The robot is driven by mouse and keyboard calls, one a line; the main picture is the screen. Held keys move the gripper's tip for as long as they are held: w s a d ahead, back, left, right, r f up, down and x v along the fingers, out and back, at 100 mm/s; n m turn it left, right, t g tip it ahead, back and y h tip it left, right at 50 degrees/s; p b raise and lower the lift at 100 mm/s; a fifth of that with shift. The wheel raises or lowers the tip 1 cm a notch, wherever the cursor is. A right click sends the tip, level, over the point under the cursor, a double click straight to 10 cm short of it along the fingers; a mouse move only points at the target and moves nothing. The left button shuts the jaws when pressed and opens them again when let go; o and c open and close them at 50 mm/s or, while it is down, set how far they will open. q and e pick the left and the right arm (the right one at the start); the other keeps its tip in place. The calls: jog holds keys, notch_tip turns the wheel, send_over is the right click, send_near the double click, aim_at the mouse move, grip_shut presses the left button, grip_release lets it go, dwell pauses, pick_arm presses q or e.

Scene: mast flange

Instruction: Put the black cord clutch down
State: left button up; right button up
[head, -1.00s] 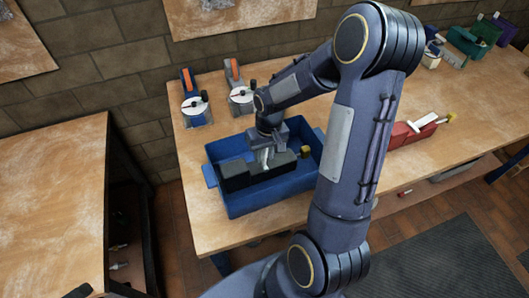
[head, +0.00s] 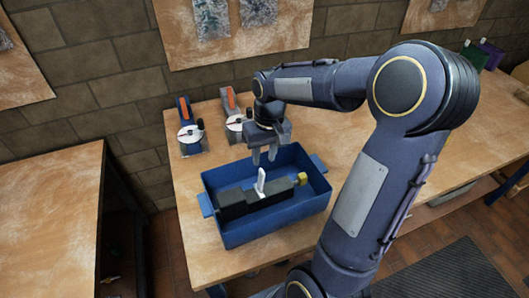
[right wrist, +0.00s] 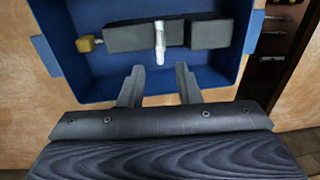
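The black cord clutch (head: 268,191) lies in the blue tray (head: 232,236), with a white lever (head: 261,180) standing up and a brass-coloured knob (head: 302,178) at its right end. In the right wrist view the clutch (right wrist: 130,38) lies along the tray (right wrist: 65,72), its knob at the left. My right gripper (head: 264,158) is above the tray, apart from the clutch. In the right wrist view its two fingers (right wrist: 159,72) are spread and empty, with the lever just beyond them. My left gripper is not in view.
Two devices with orange handles and round white dials, one on the left (head: 190,132) and one on the right (head: 234,122), stand behind the tray. Bare wooden tabletop surrounds the tray. A second wooden table (head: 50,215) is at the left.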

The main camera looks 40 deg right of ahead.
jog(key=s+a+r+n+t+y, duration=0.1)
jog(key=s+a+r+t, duration=0.3)
jog(key=s+a, duration=0.8)
jog(key=s+t+y, duration=0.1)
jog(key=s, duration=0.2)
jog(key=shift+s+r+y, duration=0.35)
jog(key=shift+s+y, duration=0.05)
jog(key=shift+d+t, duration=0.1)
jog(key=shift+t, duration=0.2)
